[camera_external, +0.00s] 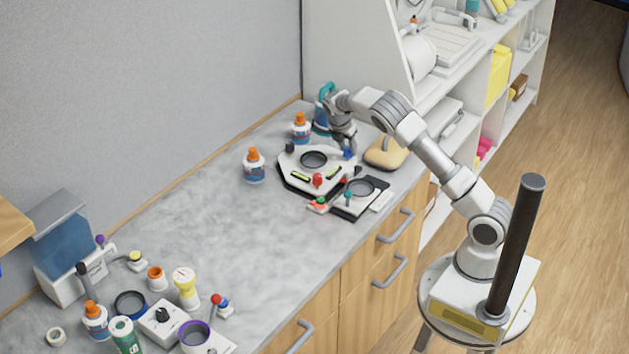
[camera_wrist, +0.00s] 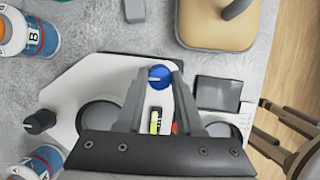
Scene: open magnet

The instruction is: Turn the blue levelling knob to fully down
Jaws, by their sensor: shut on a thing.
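The blue levelling knob (camera_wrist: 159,77) sits at a corner of a white device with a dark base (camera_wrist: 75,92). In the external view the knob (camera_external: 347,153) shows as a small blue spot at the device's (camera_external: 296,172) far right corner. My gripper (camera_wrist: 160,82) is over that corner, with one finger on each side of the knob, and it is shut on it. A pale line shows on the knob's top. In the external view my gripper (camera_external: 345,148) points down at the same corner. A black knob (camera_wrist: 39,121), a red knob (camera_external: 317,180) and bubble vials (camera_wrist: 155,121) are on the device.
A smaller black and white device (camera_external: 352,205) stands close beside it. A tan padded block (camera_external: 386,154) is just right of my gripper. Bottles with orange caps (camera_external: 253,166) stand at the left and behind. The middle of the counter (camera_external: 235,230) is clear.

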